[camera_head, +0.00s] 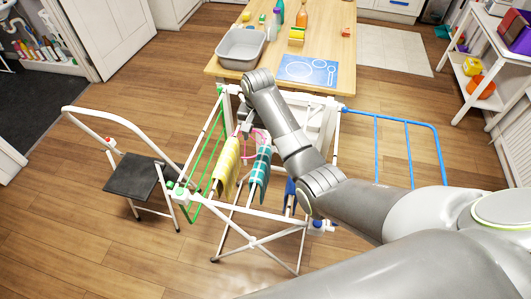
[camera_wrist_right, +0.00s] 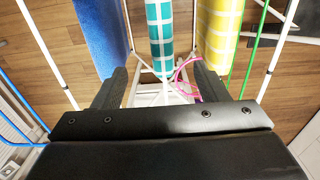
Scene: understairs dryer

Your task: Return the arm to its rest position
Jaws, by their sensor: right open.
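My right arm reaches over the white folding drying rack (camera_head: 265,240). My right gripper (camera_head: 246,121) is above the rack's far part, small and partly hidden by its own wrist in the head view. In the right wrist view my right gripper (camera_wrist_right: 162,84) has its two dark fingers apart, with no cloth between them. A yellow checked cloth (camera_head: 226,163), a teal checked cloth (camera_head: 261,167) and a blue cloth (camera_head: 290,188) hang on the rack. In the wrist view the blue cloth (camera_wrist_right: 101,35), teal cloth (camera_wrist_right: 159,38) and yellow cloth (camera_wrist_right: 219,35) lie beyond the fingers. My left gripper is out of view.
A wooden table (camera_head: 335,45) with a grey basin (camera_head: 241,48) and blue mat (camera_head: 308,70) stands behind the rack. A step stool (camera_head: 132,178) is at left. The rack's blue wing (camera_head: 408,150) extends right. A pink item (camera_head: 262,138) hangs near the gripper.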

